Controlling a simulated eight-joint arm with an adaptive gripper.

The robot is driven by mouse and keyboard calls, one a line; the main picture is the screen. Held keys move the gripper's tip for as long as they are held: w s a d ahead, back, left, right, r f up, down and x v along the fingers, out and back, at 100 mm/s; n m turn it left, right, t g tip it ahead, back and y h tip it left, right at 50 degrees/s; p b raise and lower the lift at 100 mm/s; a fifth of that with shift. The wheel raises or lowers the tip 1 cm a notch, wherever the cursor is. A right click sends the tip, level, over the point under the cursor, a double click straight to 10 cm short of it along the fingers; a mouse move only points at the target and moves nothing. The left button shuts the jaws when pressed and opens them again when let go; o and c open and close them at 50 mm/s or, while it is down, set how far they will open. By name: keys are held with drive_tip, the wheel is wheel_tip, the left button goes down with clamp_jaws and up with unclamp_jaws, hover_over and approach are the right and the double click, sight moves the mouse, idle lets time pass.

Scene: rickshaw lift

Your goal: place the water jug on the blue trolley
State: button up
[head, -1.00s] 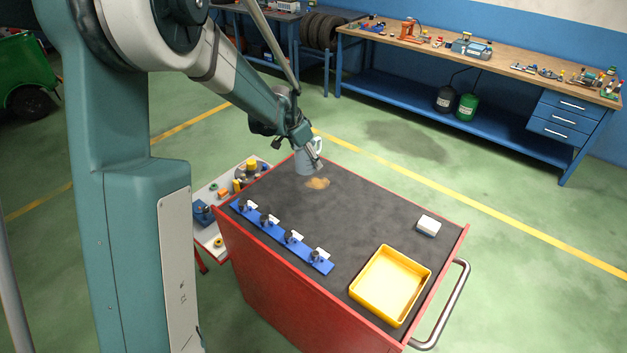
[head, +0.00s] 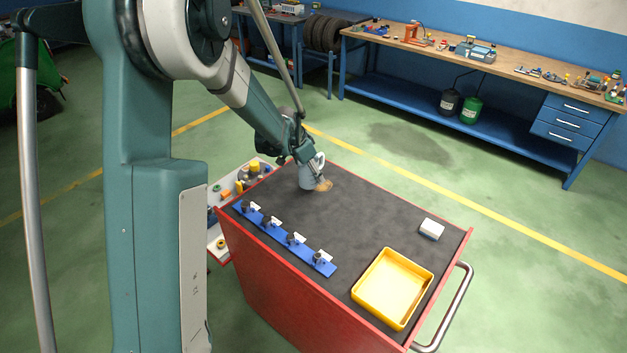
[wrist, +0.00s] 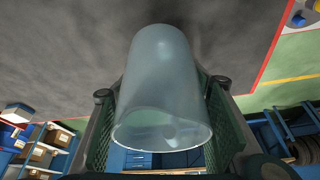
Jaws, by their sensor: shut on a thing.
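The water jug (head: 306,178) is a pale, translucent blue-grey vessel near the far left corner of the red cart (head: 290,290). A light handle shows at its upper right. My gripper (head: 308,158) is shut on the jug. In the wrist view the jug (wrist: 165,85) fills the space between the two green-padded fingers of my gripper (wrist: 162,92), its wide rim toward the camera. In the head view it looks roughly upright; I cannot tell whether its base touches the cart's dark top. I cannot make out a blue trolley in either view.
A yellow tray (head: 392,288), a small white box (head: 431,229) and a blue rack (head: 284,240) stand on the cart. A white-topped table (head: 226,228) with small parts is on its left. A long workbench (head: 470,75) lines the back. The floor at right is clear.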

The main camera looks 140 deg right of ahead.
drive_tip(key=shift+f, duration=1.75)
drive_tip(key=shift+f, duration=0.1)
drive_tip(key=o, duration=1)
drive_tip(key=shift+v, duration=6.15)
drive_tip(key=c, duration=1)
